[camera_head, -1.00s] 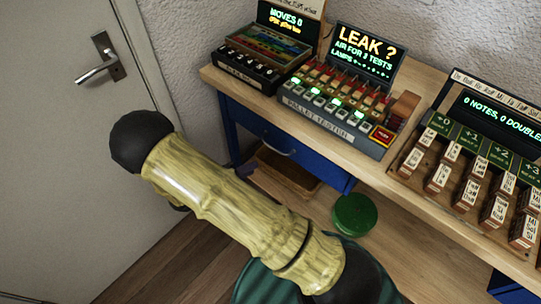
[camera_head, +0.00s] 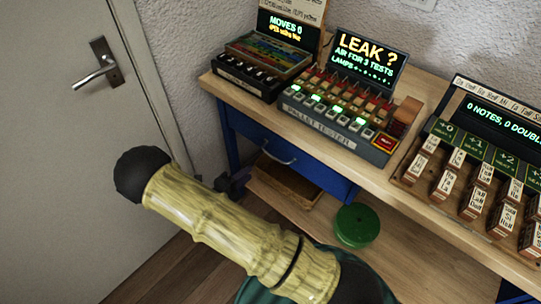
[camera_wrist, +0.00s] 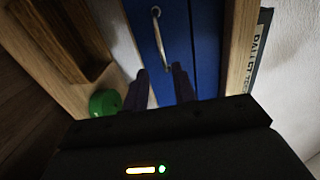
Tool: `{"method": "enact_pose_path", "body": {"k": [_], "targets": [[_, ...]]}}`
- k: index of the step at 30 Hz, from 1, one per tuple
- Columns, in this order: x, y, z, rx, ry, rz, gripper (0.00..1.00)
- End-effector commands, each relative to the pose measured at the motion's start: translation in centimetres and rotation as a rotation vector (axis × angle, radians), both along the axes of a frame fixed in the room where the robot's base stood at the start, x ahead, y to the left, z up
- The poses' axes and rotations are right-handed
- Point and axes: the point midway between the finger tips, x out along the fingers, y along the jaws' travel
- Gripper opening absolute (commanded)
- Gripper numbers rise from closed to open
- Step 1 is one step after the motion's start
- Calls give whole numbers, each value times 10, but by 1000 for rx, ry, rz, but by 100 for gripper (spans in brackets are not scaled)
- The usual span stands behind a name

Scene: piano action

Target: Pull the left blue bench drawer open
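The left blue drawer (camera_head: 312,176) sits under the bench top, its front looking flush with the frame. Its curved metal handle (camera_head: 279,155) is on the front, and the handle also shows at the top of the wrist view (camera_wrist: 160,38). In the wrist view my gripper (camera_wrist: 161,84) is open, with its two dark fingers apart and the blue drawer front between and beyond them. The handle lies ahead of the fingertips, with nothing held. In the head view part of my gripper (camera_head: 236,183) shows beside the bench's left end; my arm hides the rest.
A wooden tray (camera_head: 287,188) and a round green tin (camera_head: 356,222) are on the lower shelf (camera_head: 405,262). The pallet tester (camera_head: 340,135) and other devices stand on the bench top (camera_head: 385,180). A door (camera_head: 60,180) is at left.

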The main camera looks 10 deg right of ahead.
Motion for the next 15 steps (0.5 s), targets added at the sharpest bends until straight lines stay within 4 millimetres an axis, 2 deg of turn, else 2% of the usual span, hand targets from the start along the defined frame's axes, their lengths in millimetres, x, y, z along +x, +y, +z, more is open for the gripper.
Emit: {"method": "enact_pose_path", "body": {"k": [1, 15], "targets": [[5, -9, -2, -2, 1, -4, 27], [54, -76, -11, 1, -1, -3, 27]]}}
